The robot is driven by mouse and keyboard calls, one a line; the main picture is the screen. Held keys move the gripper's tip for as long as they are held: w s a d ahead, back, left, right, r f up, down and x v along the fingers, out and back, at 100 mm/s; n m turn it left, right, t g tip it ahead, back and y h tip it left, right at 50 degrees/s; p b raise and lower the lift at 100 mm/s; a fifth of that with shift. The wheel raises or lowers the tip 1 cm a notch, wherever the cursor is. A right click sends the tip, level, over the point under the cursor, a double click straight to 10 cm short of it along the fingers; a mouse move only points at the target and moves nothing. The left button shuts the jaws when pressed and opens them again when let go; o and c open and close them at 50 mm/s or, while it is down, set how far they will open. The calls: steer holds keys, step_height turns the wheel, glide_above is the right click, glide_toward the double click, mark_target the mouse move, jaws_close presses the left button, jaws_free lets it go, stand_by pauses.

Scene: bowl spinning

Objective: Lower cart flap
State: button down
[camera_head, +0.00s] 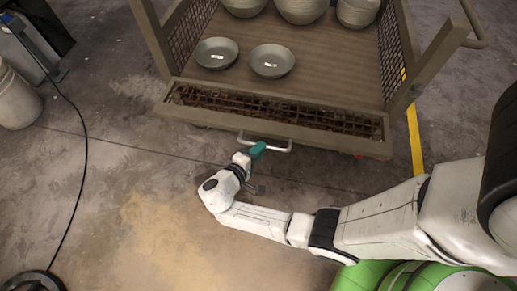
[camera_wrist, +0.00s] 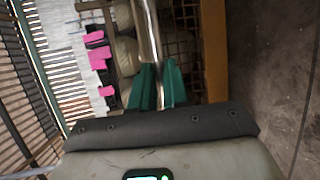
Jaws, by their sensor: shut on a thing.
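The brown-framed cart (camera_head: 320,60) stands in front of me. Its flap (camera_head: 270,135), a mesh panel in a brown frame, runs across the cart's near side; its exact tilt is hard to tell. A silver handle (camera_head: 284,148) sticks out from the flap's near rail. My gripper (camera_head: 257,150) has teal fingers and is shut on the left part of the handle. In the wrist view, the teal fingers of my gripper (camera_wrist: 158,85) close around the silver handle bar (camera_wrist: 148,35). The contact faces are hidden between the fingers.
Two shallow grey bowls (camera_head: 217,53) (camera_head: 272,61) stand on the cart's deck, with bowl stacks (camera_head: 302,8) behind. A white bucket (camera_head: 17,97) and a black cable (camera_head: 84,160) are at the left. The floor (camera_head: 130,190) before the cart is mostly open.

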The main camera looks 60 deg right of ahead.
stand_by(0.4)
steer(key=c, duration=1.1)
jaws_free()
steer(key=v, duration=1)
steer(key=shift+a+p, duration=0.3)
steer(key=shift+a, duration=0.05)
steer(key=s+d+m+y, duration=0.2)
steer(key=s+d+y, duration=0.1)
steer(key=s+y, duration=0.9)
steer(key=r+y+p, duration=0.1)
steer(key=r+p, duration=0.5)
steer(key=r, duration=0.2)
steer(key=s+r+t+y+p, duration=0.1)
steer(key=r+p, duration=0.6)
steer(key=r, duration=0.2)
steer(key=s+r+n+p, duration=0.1)
steer(key=r+p, duration=0.6)
steer(key=r, duration=0.2)
steer(key=shift+a+t+y, duration=0.3)
steer(key=shift+t+y, duration=0.1)
